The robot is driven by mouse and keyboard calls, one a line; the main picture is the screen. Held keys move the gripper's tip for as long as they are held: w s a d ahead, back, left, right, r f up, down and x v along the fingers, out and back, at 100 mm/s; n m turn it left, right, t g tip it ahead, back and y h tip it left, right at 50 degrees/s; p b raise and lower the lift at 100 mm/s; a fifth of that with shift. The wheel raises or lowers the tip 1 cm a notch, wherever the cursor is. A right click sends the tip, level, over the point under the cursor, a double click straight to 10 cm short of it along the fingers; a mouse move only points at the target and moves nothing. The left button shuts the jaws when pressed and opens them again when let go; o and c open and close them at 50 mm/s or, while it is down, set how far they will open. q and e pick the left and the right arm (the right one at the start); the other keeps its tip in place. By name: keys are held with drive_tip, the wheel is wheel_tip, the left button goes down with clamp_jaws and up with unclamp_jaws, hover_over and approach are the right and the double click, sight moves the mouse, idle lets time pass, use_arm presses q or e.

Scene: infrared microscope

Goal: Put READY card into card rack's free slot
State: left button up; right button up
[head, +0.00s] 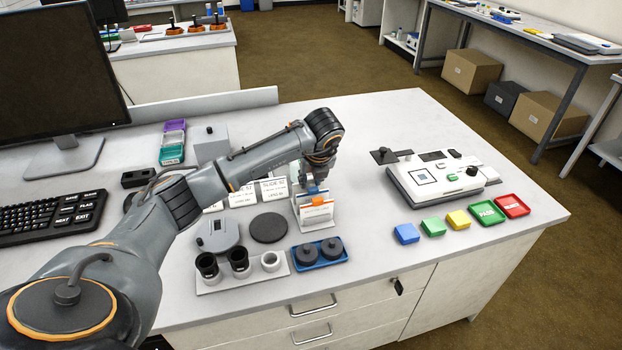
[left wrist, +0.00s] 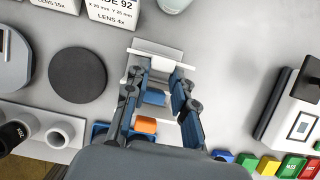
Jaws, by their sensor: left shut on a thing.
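My left gripper (head: 316,180) points down over the card rack (head: 318,226) near the middle of the table. In the left wrist view the gripper (left wrist: 156,80) is shut on the white tab of a white card (left wrist: 187,66), whose thin edge runs across beyond the fingertips. No wording on this card is legible, so I cannot confirm it as the READY card. Nearer cards with a blue tab (left wrist: 153,97) and an orange tab (left wrist: 146,125) stand in the rack. The fingers partly hide the rack, and I cannot tell whether the held card is in a slot.
Label cards (head: 273,190) stand left of the rack. A dark disc (head: 269,228), a lens holder (head: 230,281) and a blue tray (head: 320,262) with dark knobs are close by. The instrument (head: 440,188) and coloured blocks are right, with clear table between.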

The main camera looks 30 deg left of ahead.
use_arm(q)
drive_tip(key=shift+f, duration=0.2)
drive_tip(key=o, duration=1.5)
drive_tip(key=shift+c, duration=0.2)
drive_tip(key=shift+r, duration=0.1)
drive_tip(key=shift+p+v, duration=2.15)
drive_tip(key=shift+v, duration=1.35)
